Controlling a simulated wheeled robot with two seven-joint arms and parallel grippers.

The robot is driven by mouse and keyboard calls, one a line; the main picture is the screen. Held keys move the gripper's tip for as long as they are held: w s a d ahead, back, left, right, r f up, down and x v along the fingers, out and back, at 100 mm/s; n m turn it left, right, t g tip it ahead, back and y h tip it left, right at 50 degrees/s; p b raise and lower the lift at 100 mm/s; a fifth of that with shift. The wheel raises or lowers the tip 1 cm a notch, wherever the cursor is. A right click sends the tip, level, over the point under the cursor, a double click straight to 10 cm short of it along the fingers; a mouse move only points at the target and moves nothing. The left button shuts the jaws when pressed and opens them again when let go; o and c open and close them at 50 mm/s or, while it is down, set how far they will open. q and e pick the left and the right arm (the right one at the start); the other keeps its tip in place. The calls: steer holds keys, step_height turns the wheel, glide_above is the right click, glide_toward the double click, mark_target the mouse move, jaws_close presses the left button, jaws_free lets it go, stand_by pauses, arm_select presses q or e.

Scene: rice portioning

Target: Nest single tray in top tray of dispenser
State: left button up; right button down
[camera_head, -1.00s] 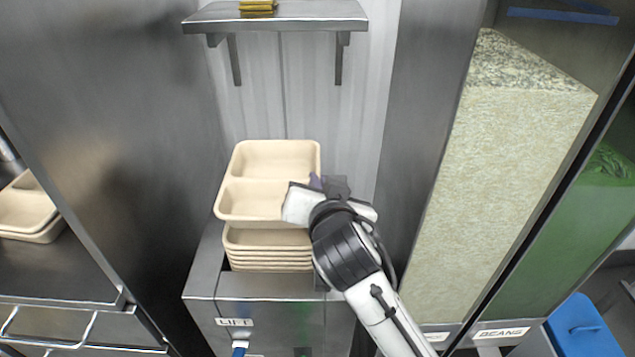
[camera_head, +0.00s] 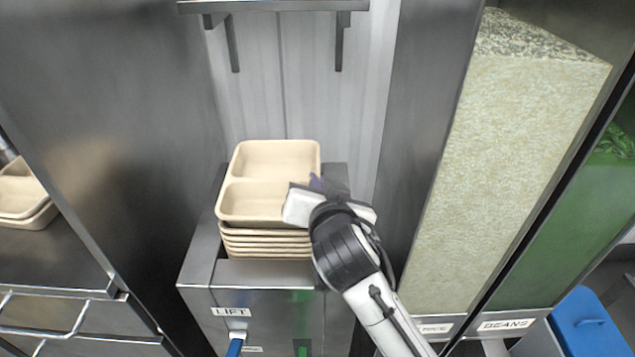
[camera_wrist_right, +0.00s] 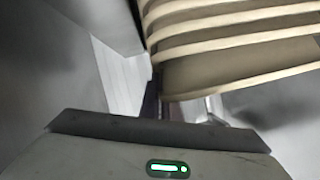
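A beige tray with two compartments (camera_head: 270,160) sits at the top of the dispenser stack. The stacked trays (camera_head: 266,246) show as several rims just under it, with little or no gap; whether it is fully seated I cannot tell. My right gripper (camera_head: 316,184) is at the tray's right edge and appears shut on it; its fingertips are mostly hidden. In the right wrist view several stacked rims (camera_wrist_right: 235,28) show close in front of the gripper. My left gripper is not in view.
The metal dispenser (camera_head: 268,274) with a LIFT label holds the stack. A steel wall (camera_head: 150,120) stands at left and a panel (camera_head: 425,120) at right. A wall shelf (camera_head: 275,6) is above. Other trays (camera_head: 22,195) lie at far left.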

steer(key=c, duration=1.9)
jaws_free()
steer(key=shift+f, duration=0.25)
step_height(320, 180, up, 11)
steer(key=shift+f+p, duration=0.15)
steer(key=shift+p, duration=0.2)
